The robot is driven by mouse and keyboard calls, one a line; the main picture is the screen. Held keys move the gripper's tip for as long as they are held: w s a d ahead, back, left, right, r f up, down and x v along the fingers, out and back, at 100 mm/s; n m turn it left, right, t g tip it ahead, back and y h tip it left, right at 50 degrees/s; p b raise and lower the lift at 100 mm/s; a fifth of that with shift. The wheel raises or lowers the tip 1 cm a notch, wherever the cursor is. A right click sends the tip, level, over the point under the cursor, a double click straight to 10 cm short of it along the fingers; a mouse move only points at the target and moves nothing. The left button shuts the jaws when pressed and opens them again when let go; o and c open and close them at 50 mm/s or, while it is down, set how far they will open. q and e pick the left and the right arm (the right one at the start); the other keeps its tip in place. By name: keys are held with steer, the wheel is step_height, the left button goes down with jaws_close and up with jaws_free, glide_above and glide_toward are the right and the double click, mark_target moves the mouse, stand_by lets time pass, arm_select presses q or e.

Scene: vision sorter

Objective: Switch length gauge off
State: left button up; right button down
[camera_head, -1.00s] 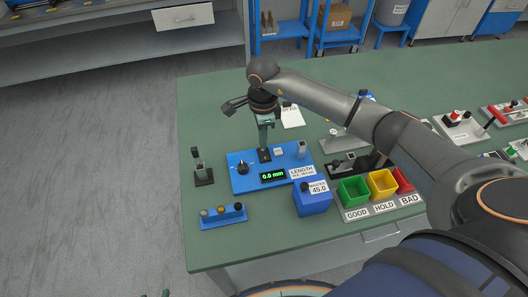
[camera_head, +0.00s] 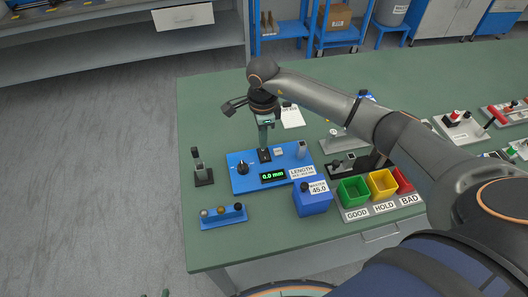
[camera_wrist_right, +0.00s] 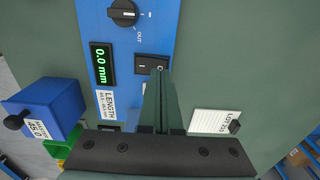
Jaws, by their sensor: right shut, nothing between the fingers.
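The blue length gauge (camera_head: 240,180) lies on the green bench in the head view. Its display (camera_head: 273,176) is lit green and reads 0.0 mm. It carries a black knob (camera_head: 242,167) and a black rocker switch, seen in the right wrist view (camera_wrist_right: 146,66) with marks "I" and "O". My right gripper (camera_head: 264,150) is shut and empty, pointing down over the gauge. In the right wrist view its fingertips (camera_wrist_right: 160,74) are at the "O" end of the switch; I cannot tell whether they touch it. My left gripper is not in view.
A blue master block (camera_head: 312,203) marked 45.0 stands in front of the gauge. Right of it are green, yellow and red bins (camera_head: 382,184). A small blue rack (camera_head: 222,216) and a black stand (camera_head: 203,176) are at the left. A white card (camera_head: 292,117) lies behind.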

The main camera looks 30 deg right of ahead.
steer(key=shift+f+b, duration=0.8)
steer(key=shift+f, duration=0.15)
stand_by(0.7)
steer(key=shift+r, duration=0.15)
steer(key=shift+r+p, duration=2.35)
steer(key=shift+r, duration=1.1)
